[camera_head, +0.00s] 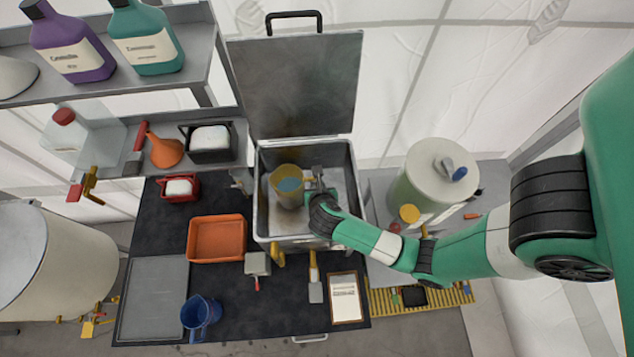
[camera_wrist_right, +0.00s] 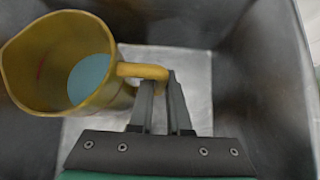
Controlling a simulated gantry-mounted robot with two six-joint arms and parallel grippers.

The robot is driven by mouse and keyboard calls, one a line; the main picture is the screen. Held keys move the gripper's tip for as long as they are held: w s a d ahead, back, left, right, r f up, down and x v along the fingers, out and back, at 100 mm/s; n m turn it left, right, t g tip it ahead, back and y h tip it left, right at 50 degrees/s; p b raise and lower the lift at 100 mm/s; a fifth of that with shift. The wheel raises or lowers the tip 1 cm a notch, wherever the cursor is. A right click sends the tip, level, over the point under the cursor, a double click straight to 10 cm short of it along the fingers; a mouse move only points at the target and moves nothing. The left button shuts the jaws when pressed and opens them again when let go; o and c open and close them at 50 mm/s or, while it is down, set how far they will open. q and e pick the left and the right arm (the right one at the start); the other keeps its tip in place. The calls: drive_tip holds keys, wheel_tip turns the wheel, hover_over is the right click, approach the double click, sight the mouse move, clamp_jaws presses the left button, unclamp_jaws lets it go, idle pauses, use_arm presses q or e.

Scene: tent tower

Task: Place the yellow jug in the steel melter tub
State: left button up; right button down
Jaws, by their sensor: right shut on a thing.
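The yellow jug (camera_head: 287,186) is inside the open steel melter tub (camera_head: 347,196), upright or nearly so, with blue content showing in it. Whether its base touches the tub floor, I cannot tell. My right gripper (camera_head: 317,184) reaches into the tub from the right, beside the jug. In the right wrist view the jug (camera_wrist_right: 60,65) is at the left, and my right gripper (camera_wrist_right: 161,85) is shut on its handle. The tub's grey walls and floor (camera_wrist_right: 190,70) surround it. My left gripper is not in view.
The tub's raised lid (camera_head: 295,85) stands behind it. An orange tray (camera_head: 217,239), a blue jug (camera_head: 200,314), a grey tray (camera_head: 153,297) and a clipboard (camera_head: 346,297) lie on the black bench. A white-lidded drum (camera_head: 434,175) stands right of the tub.

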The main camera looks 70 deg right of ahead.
drive_tip(key=shift+f, duration=0.25)
drive_tip(key=c, duration=0.9)
unclamp_jaws()
drive_tip(key=shift+a+r, duration=0.1)
drive_tip(key=shift+r, duration=0.1)
drive_tip(key=v, duration=1.1)
drive_tip(key=shift+s+a+r+p, duration=0.1)
drive_tip(key=shift+a+r+p, duration=0.15)
drive_tip(key=shift+p, duration=0.05)
